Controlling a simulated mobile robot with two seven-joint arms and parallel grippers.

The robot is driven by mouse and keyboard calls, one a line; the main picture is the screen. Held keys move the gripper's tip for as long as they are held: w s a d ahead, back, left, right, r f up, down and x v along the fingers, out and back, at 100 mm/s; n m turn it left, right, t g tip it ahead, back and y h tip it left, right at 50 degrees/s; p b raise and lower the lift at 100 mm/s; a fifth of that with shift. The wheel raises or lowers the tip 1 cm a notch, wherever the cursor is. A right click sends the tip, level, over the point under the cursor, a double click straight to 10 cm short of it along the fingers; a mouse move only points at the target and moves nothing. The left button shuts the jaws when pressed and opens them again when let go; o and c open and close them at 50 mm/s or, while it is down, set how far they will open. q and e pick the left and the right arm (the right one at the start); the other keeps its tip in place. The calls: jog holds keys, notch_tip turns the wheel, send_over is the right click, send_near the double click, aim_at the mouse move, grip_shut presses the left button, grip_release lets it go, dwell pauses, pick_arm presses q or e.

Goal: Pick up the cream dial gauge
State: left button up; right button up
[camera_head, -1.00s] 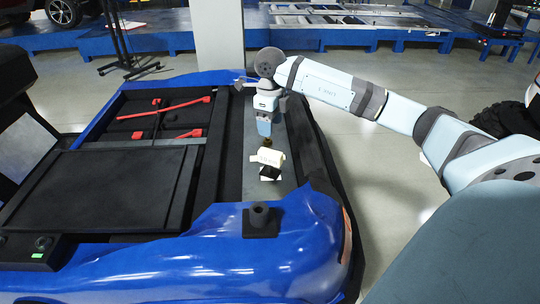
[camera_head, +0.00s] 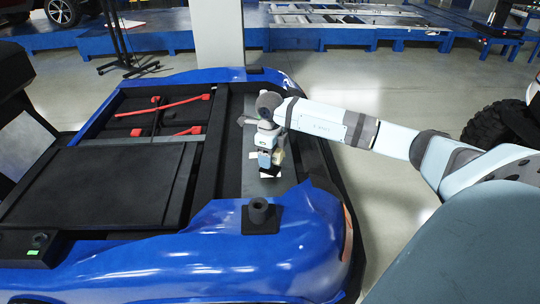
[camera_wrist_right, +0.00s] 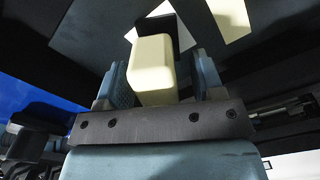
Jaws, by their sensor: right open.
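The cream dial gauge (camera_wrist_right: 152,68) shows in the right wrist view as a cream block with a dark part behind it. It stands between the two fingers of my right gripper (camera_wrist_right: 164,75), which are open. The finger on the left looks close to it, and a gap shows on the right; I cannot tell whether either touches. In the head view my right gripper (camera_head: 267,160) points down over the dark strip at the car's right side. It hides most of the gauge (camera_head: 280,157); a small cream part shows beside it. My left gripper is not in view.
The blue car body (camera_head: 190,250) surrounds the dark bay. A black socket block (camera_head: 261,217) stands in front of the gripper. Red bars (camera_head: 165,108) lie in the bay at the left, beyond a flat black panel (camera_head: 110,185).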

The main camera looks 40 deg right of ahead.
grip_shut()
jog(key=shift+r, duration=0.1)
